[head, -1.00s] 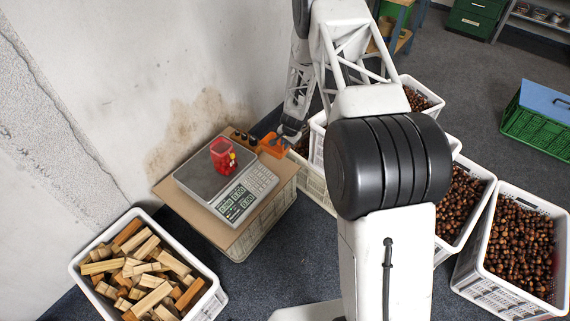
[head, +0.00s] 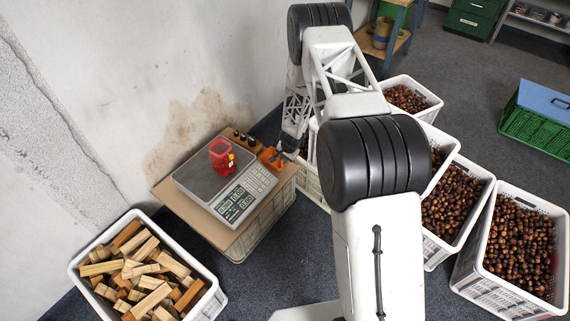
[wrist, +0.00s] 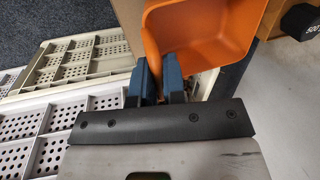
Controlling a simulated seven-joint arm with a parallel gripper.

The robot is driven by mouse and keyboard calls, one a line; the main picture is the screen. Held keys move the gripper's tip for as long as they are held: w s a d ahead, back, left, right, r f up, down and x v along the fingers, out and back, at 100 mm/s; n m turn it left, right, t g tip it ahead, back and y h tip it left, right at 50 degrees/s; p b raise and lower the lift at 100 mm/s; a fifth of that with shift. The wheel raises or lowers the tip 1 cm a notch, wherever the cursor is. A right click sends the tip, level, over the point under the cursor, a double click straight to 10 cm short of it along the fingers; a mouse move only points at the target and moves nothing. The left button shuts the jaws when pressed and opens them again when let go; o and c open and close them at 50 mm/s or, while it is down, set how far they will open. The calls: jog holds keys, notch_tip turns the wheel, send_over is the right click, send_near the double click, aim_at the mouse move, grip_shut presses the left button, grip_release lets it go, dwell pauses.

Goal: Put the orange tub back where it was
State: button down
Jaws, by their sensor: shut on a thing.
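The orange tub (head: 272,158) is at the right edge of the board that carries the scale, beside the dark weights. It also shows in the wrist view (wrist: 203,27), where its inside looks empty. My gripper (head: 288,150) is at the tub's right side. In the wrist view my gripper (wrist: 161,84) has its blue fingers shut on a narrow orange part of the tub. I cannot tell whether the tub rests on the board or hangs just above it.
The scale (head: 233,205) carries a red net bag (head: 222,156). Dark weights (head: 243,138) stand behind the tub, close to the wall. A crate of wood pieces (head: 147,270) is at the lower left. Crates of chestnuts (head: 520,250) stand at the right.

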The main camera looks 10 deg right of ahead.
jog(key=shift+f, duration=0.15)
jog(key=shift+s+d+x, duration=0.15)
jog(key=shift+x, duration=0.7)
jog(key=shift+s+d+x, duration=0.1)
jog(key=shift+x, duration=0.75)
jog(key=shift+f, duration=0.25)
jog(key=c, duration=1.2)
grip_release()
jog(key=shift+r, duration=0.1)
jog(key=shift+v, duration=6.05)
